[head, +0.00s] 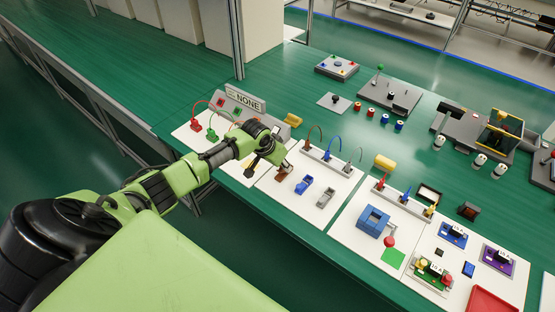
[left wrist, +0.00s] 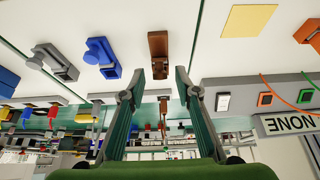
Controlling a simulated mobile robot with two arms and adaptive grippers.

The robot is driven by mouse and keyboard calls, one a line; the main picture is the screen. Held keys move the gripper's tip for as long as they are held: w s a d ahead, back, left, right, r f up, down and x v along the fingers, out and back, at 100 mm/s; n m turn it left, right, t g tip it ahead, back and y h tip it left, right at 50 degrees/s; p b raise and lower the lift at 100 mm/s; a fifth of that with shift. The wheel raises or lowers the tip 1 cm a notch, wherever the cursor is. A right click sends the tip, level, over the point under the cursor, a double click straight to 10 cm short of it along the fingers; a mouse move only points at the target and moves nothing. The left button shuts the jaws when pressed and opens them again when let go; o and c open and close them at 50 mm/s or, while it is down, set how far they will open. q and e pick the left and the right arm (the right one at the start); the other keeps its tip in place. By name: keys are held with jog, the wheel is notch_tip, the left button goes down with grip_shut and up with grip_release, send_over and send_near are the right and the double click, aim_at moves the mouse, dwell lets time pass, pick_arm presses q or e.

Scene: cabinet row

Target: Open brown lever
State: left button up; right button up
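The brown lever (head: 283,174) stands on a white panel in the head view, left of a blue lever (head: 303,185) and a grey lever (head: 325,198). My left gripper (head: 280,160) is right at the brown lever and partly covers it. In the left wrist view, which looks upside down, the brown lever (left wrist: 158,48) lies just beyond the fingertips. My left gripper (left wrist: 157,82) has its two fingers wide apart there, with nothing held between them. The lever is lined up with the gap. My right gripper is in neither view.
A grey strip (head: 328,158) with brown, blue and grey cables stands behind the levers. A box marked NONE (head: 245,100) and red and green cables are to the left. A yellow block (head: 293,120) lies behind my gripper. More panels lie to the right.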

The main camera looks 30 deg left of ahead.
pick_arm(q)
jog(key=v, duration=1.1)
jog(key=shift+s+r, duration=0.15)
jog(key=shift+r, duration=0.15)
